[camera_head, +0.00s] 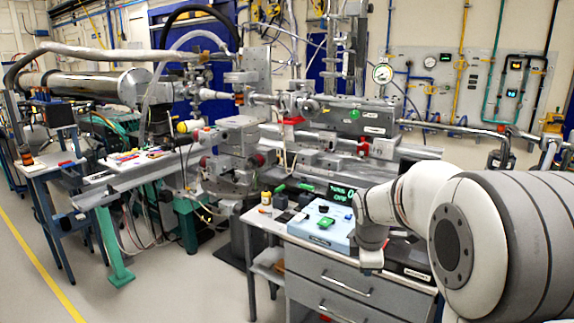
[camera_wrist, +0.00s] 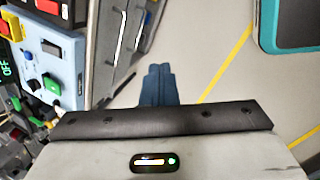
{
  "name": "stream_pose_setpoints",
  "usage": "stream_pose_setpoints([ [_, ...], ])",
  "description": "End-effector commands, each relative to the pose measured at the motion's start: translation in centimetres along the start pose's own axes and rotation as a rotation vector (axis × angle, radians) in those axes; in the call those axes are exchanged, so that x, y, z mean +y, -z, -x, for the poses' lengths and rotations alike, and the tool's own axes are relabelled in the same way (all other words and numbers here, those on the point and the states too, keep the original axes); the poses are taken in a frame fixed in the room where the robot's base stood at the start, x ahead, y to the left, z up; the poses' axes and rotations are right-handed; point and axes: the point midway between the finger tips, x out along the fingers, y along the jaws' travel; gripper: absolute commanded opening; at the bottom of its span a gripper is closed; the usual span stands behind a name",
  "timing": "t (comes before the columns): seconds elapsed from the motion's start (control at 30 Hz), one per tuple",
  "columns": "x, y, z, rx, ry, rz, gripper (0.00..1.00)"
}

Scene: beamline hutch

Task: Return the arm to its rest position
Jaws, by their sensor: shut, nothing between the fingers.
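My arm (camera_head: 415,200), white and grey, reaches in from the right in the head view. It bends down in front of the drawer cabinet (camera_head: 345,275). The fingers cannot be made out clearly in the head view. In the wrist view my gripper (camera_wrist: 159,70) shows as two dark blue fingers side by side, shut and empty. They are over bare floor (camera_wrist: 195,45), beside the cabinet's drawer front. Nothing is seen touching them.
A pale blue box (camera_head: 322,226) with a green button and a lit display (camera_head: 341,193) sit on the cabinet top, close to my arm. Beamline equipment (camera_head: 235,150) fills the back. Clear floor (camera_head: 165,285) with a yellow line (camera_head: 40,262) lies at the left.

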Motion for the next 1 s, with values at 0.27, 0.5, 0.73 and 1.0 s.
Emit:
stream_pose_setpoints([
  [0.27,-10.9,-0.1,8.8,0.043,0.047,-0.695,0.00],
  [0.5,-19.4,-0.2,11.9,0.054,0.109,-1.205,0.00],
  [0.73,-22.7,-0.1,12.4,0.049,0.139,-1.408,0.00],
  [1.0,-22.8,-0.1,12.3,0.049,0.141,-1.419,0.00],
])
